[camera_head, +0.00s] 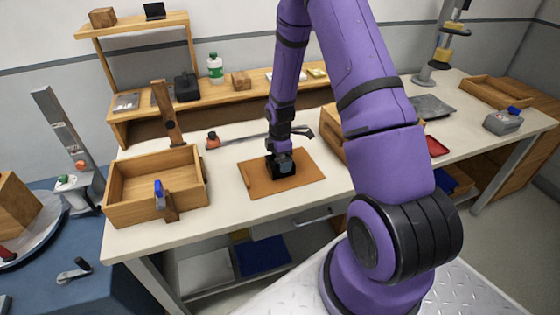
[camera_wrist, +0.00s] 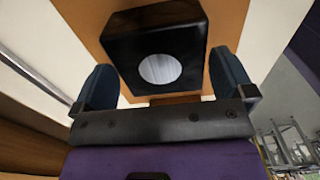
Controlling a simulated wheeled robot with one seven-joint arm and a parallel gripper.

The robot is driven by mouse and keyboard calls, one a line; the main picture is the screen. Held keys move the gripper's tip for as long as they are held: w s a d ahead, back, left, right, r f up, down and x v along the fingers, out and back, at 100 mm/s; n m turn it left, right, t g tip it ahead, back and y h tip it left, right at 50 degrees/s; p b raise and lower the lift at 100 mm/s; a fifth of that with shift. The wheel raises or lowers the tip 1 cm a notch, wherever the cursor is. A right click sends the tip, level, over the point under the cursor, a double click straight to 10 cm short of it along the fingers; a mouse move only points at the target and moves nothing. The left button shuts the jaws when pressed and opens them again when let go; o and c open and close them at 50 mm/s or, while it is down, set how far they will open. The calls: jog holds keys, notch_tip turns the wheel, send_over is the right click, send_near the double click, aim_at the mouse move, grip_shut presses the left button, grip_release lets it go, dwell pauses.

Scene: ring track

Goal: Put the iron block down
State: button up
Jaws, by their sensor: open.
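The iron block is a black block with a round pale patch on its face; it shows in the wrist view (camera_wrist: 190,35) and, partly hidden by my gripper, in the head view (camera_head: 285,170). It rests on a flat brown board (camera_head: 308,170) on the workbench. My gripper (camera_head: 281,160) points down at the block. In the wrist view its two dark blue fingers (camera_wrist: 165,75) stand apart, one on each side of the block, with gaps visible between fingers and block.
An open wooden box (camera_head: 120,207) stands left on the bench (camera_head: 230,210), with a blue-topped clamp at its front. A long wrench-like tool (camera_head: 245,138) lies behind the board. A wooden box (camera_head: 333,122) stands just right of it, partly behind my arm. Bare bench lies left of the board.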

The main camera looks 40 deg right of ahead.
jog(key=s+a+r+m+t, duration=0.1)
jog(key=s+a+r+m, duration=0.15)
jog(key=r, duration=0.85)
jog(key=s+a+r+m+t+h, duration=0.1)
jog(key=s+a+r+m, duration=0.15)
jog(key=r, duration=0.85)
jog(key=s+a+r+m, duration=0.2)
jog(key=s+r, duration=0.2)
jog(key=r, duration=0.7)
jog(key=s+a+r+m+t, duration=0.1)
jog(key=s+a+r+m, duration=0.2)
jog(key=s, duration=0.6)
jog(key=s+a+r+m+t+y, duration=0.1)
jog(key=s+a+r+m+t, duration=0.1)
jog(key=s+r, duration=0.5)
jog(key=s+a+m, duration=0.1)
jog(key=s+m, duration=0.1)
jog(key=shift+s+a+m, duration=0.15)
jog(key=shift+s+m, duration=0.1)
jog(key=shift+m, duration=0.15)
